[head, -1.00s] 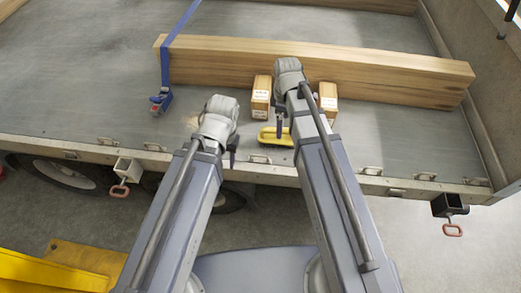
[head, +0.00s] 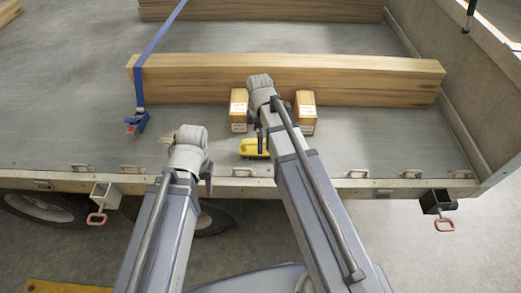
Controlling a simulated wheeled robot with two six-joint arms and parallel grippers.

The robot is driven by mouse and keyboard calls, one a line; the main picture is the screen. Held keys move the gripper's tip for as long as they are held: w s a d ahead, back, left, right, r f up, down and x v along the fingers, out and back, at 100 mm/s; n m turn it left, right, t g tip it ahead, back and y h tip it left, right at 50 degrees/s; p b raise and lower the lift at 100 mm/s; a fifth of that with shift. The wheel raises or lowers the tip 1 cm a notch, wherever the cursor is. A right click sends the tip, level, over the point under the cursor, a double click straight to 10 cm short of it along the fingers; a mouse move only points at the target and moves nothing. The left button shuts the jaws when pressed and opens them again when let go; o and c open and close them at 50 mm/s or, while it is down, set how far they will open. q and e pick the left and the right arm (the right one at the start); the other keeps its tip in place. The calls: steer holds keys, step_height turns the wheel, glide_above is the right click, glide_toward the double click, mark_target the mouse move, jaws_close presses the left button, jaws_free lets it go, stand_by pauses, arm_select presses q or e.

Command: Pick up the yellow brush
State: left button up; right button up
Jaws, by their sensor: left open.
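The yellow brush (head: 247,148) lies on the grey trailer bed near its front edge, in the middle of the head view. My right arm hides its right part. My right gripper (head: 262,143) points down over or beside the brush; whether it touches it cannot be told, and its jaws are too small and dark to read. My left gripper (head: 207,181) is open and empty, pointing down to the left of the brush, near the bed's front edge.
Two small wooden blocks with labels, left (head: 238,109) and right (head: 305,113), stand behind the brush before a long timber beam (head: 350,78). A blue strap (head: 139,88) crosses the beam. The trailer side wall (head: 450,70) rises at right.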

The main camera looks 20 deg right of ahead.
steer(key=f+b, duration=0.5)
steer(key=shift+s+d+f, duration=0.1)
steer(key=shift+s+f, duration=0.05)
steer(key=shift+s, duration=0.05)
steer(key=c, duration=1.4)
steer(key=shift+r, duration=0.2)
steer(key=shift+c, duration=0.2)
step_height(320, 180, up, 10)
steer(key=p, duration=1)
steer(key=shift+f, duration=0.1)
